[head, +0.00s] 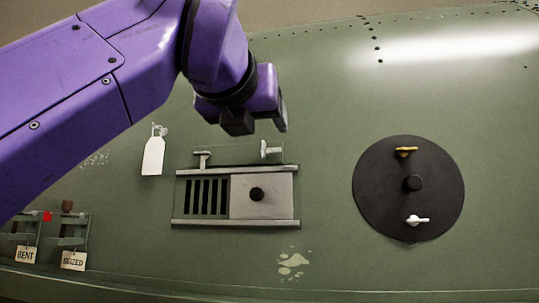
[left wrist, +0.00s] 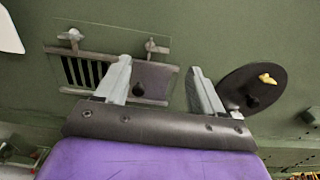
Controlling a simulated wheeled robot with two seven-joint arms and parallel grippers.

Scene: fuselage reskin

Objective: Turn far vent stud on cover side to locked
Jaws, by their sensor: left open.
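The vent (head: 235,221) is a grey framed panel on the green skin, with dark slats at left and a plain cover (head: 280,187) with a black knob at right. Two pale studs sit along its upper edge. The cover-side stud (head: 269,150) has its wing roughly upright; the slat-side stud (head: 202,158) has its wing level. My left gripper (head: 262,125) is open and empty, above the cover-side stud in the head view. In the left wrist view, the cover-side stud (left wrist: 152,46) shows between the two spread fingers, apart from them. My right gripper is out of view.
A round black plate (head: 380,205) with a yellow stud, a white stud and a central knob lies to the right. A white tag (head: 153,156) hangs left of the vent. Small racks labelled BENT (head: 26,255) and SEIZED (head: 73,261) stand at lower left.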

